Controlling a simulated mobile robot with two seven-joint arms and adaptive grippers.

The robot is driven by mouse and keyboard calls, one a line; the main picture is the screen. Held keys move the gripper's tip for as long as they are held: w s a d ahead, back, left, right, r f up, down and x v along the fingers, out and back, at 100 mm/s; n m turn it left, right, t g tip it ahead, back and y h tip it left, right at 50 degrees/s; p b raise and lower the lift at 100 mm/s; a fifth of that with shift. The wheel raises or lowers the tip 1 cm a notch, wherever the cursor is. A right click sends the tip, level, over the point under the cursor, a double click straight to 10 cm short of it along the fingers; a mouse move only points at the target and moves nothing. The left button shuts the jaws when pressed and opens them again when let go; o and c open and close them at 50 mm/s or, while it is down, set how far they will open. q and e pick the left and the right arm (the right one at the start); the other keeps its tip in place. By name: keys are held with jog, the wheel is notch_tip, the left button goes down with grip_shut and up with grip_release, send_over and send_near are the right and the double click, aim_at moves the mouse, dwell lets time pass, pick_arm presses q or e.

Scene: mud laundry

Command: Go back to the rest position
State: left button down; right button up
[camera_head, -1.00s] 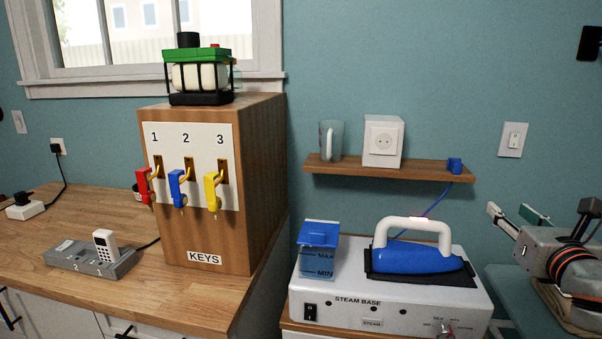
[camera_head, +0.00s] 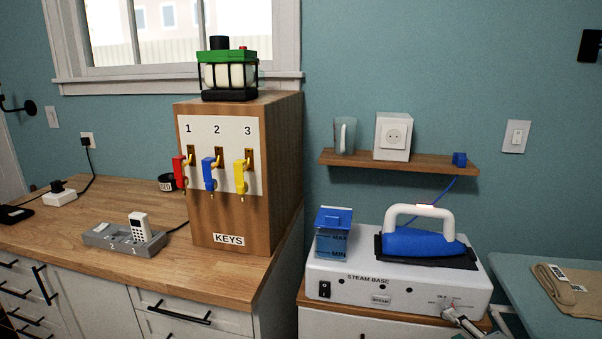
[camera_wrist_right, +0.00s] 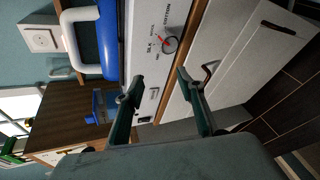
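My right gripper (camera_wrist_right: 160,82) is open and empty in the right wrist view, with its two dark green fingers spread apart in front of the white steam base (camera_wrist_right: 133,38). In the head view a small part of my right gripper (camera_head: 462,322) shows at the lower edge, in front of the right end of the steam base (camera_head: 345,287). My left gripper is outside the views.
The blue iron (camera_head: 425,243) rests on the steam base beside the blue water tank (camera_head: 333,238). A wooden key box (camera_head: 278,160) stands on the counter (camera_head: 130,285). A folded brown cloth (camera_head: 565,290) lies on the teal board (camera_head: 520,290) at right.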

jog(key=s+a+f+m+g+y, duration=0.1)
jog(key=s+a+f+m, duration=0.6)
jog(key=s+f, duration=0.3)
jog(key=s+a+f+m+g+y, duration=0.1)
jog(key=s+a+f+m, duration=0.7)
jog(key=f, duration=0.6)
jog(key=s+m, duration=0.2)
jog(key=shift+a+f+m+g+y, duration=0.2)
jog(key=shift+f+m+g+y, duration=0.1)
jog(key=shift+f, duration=0.05)
